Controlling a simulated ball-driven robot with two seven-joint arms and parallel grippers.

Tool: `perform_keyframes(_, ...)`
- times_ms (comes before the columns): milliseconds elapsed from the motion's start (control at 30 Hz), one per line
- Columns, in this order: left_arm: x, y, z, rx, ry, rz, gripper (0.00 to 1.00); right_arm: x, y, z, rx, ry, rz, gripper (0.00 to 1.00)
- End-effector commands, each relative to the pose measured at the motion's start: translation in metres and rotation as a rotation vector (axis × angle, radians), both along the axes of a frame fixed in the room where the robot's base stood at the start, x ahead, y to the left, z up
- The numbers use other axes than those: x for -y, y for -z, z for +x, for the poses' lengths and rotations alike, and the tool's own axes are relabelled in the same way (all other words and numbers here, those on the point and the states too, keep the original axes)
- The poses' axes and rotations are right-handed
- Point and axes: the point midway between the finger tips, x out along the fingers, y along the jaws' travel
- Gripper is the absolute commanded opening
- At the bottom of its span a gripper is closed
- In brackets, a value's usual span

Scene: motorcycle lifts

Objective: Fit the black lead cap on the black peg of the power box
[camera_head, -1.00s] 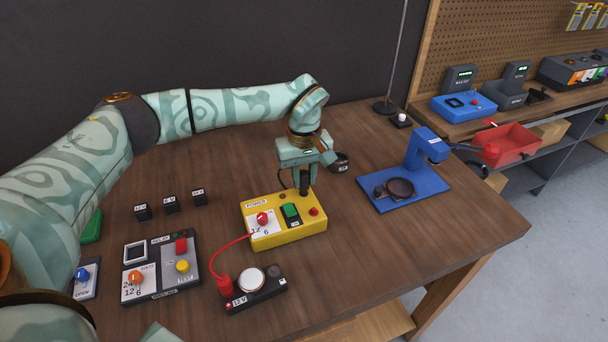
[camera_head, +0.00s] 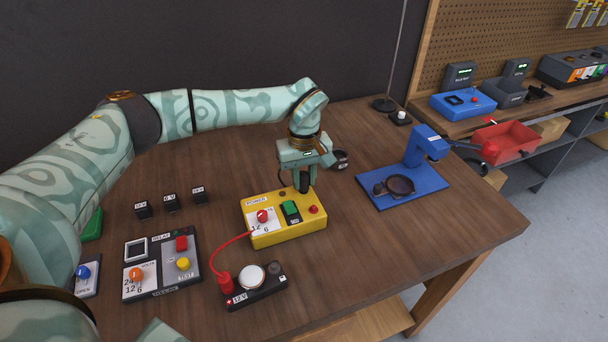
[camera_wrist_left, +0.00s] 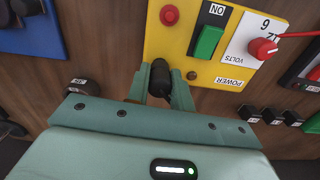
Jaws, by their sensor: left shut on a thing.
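The yellow power box (camera_head: 285,231) stands on the wooden bench and carries a red knob, a green switch and a red button. My left gripper (camera_head: 305,186) is over the box's back edge, fingers pointing down. It is shut on the black lead cap (camera_wrist_left: 160,78), a dark upright cylinder between the fingers. In the left wrist view the cap overlaps the box's edge; the gripper also shows there (camera_wrist_left: 160,92). I cannot make out the black peg, and I cannot tell whether the cap touches the box. My right gripper is not in view.
A red lead runs from the box to a red cap (camera_head: 225,283) on the 12 V block (camera_head: 257,292). A relay panel (camera_head: 160,266) and small black blocks (camera_head: 171,203) lie left.

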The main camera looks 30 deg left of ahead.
Motion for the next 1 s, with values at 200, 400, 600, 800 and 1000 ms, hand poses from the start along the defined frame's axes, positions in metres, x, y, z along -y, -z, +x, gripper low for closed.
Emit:
perform_keyframes(200,0.0000,0.0050,-0.0001,-0.001,0.000,0.000,0.00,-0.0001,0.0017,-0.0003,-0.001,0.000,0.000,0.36)
perform_keyframes(400,0.0001,0.0064,-0.0001,0.000,0.000,0.000,0.00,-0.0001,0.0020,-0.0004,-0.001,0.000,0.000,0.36)
perform_keyframes(600,0.0000,0.0062,0.0000,0.000,0.000,0.000,0.48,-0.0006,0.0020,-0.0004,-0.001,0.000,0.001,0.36)
perform_keyframes(800,-0.0001,0.0063,-0.0001,0.000,0.000,0.000,0.59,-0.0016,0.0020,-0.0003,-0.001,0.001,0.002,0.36)
perform_keyframes(1000,-0.0001,0.0063,-0.0001,0.000,0.000,0.000,0.66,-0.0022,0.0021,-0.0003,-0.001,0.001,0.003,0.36)
